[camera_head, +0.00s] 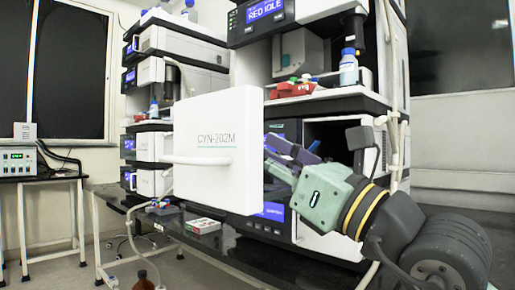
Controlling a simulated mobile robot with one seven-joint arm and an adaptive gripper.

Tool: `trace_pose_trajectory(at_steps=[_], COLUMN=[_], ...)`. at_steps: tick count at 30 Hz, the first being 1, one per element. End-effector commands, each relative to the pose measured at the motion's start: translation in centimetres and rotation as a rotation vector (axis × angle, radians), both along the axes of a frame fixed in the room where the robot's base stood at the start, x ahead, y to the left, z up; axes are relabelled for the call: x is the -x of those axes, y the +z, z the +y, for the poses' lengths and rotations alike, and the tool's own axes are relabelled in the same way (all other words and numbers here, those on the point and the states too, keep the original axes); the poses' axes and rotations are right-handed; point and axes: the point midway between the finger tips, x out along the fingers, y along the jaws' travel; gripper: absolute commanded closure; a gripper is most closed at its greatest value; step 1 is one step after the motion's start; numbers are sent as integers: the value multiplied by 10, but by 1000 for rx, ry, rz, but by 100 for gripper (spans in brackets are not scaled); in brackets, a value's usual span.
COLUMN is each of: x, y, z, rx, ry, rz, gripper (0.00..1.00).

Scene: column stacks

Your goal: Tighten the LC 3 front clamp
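A white door (218,150) marked "CYN-202M", with a white bar handle (196,160), stands open on the near right instrument stack. My gripper (272,155) is just right of this door, at the front of the stack, with its green body and dark purple fingers pointing left and inward. The fingertips are partly behind the door's edge, and I cannot tell if they are open or shut, or touch anything. No front clamp can be made out; the space behind the door is hidden. No label reading LC 3 is legible.
A second instrument stack (150,105) stands behind at left. A small box (203,225) lies on the dark bench (225,252). A brown bottle (143,281) is low at front left.

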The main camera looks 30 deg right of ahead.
Motion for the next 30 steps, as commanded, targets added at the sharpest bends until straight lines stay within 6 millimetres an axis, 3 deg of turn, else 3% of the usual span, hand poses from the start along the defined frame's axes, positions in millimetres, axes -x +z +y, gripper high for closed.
trace_pose_trajectory(at_steps=[9,14,30], x=[59,78,87], y=[-27,-36,-40], z=[-22,-29,-31], rx=[-3,-2,1], ry=[-2,-1,1], rz=[-2,0,1], gripper=[63,63,63])
